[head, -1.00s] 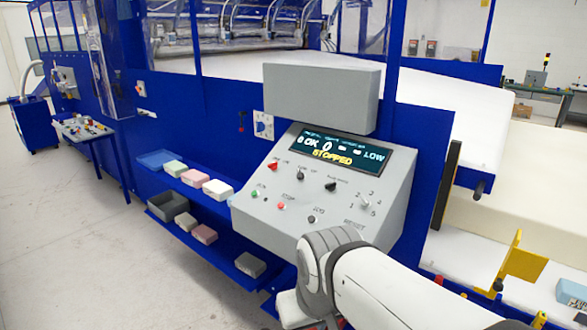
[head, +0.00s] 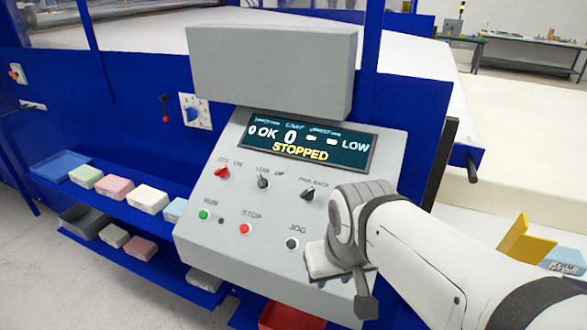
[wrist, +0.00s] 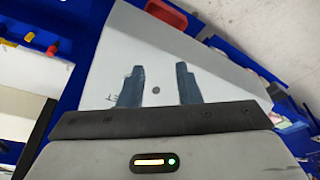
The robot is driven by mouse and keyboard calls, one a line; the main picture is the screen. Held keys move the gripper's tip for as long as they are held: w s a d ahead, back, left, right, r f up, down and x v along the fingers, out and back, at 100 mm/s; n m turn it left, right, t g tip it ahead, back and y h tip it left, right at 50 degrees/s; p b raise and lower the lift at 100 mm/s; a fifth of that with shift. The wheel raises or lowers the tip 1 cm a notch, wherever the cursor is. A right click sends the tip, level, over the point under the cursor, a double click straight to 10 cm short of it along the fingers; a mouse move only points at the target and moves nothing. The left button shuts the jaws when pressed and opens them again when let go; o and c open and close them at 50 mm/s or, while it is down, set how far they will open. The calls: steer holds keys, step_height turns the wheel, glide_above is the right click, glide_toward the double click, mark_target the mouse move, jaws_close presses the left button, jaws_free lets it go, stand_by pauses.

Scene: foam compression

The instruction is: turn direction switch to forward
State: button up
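The direction switch (head: 309,194) is a black knob under a small label that seems to read FWD BACK, on the right of the sloped grey control panel (head: 262,213) in the head view. Which way its pointer faces is too small to tell. My gripper (head: 332,282) is in front of the panel's lower right, below and right of the switch, and hides that corner. In the wrist view my two dark fingers (wrist: 159,88) stand apart with nothing held between them. A grey surface lies behind them; the switch is not recognisable there.
The display (head: 306,143) reads STOPPED. A red knob (head: 222,173), another black knob (head: 263,182), a green button (head: 204,215), a red button (head: 246,229) and a dark JOG button (head: 292,244) share the panel. Foam blocks (head: 115,187) lie on blue shelves at left.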

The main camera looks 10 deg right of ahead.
steer(key=m+y+b, duration=0.1)
steer(key=m, duration=1.3)
glide_toward(308, 191)
steer(key=f, duration=0.1)
steer(key=x, duration=0.7)
steer(key=shift+w+a+f, duration=0.1)
steer(key=shift+w+f, duration=0.15)
steer(key=shift+w, duration=0.05)
steer(key=shift+c, duration=0.5)
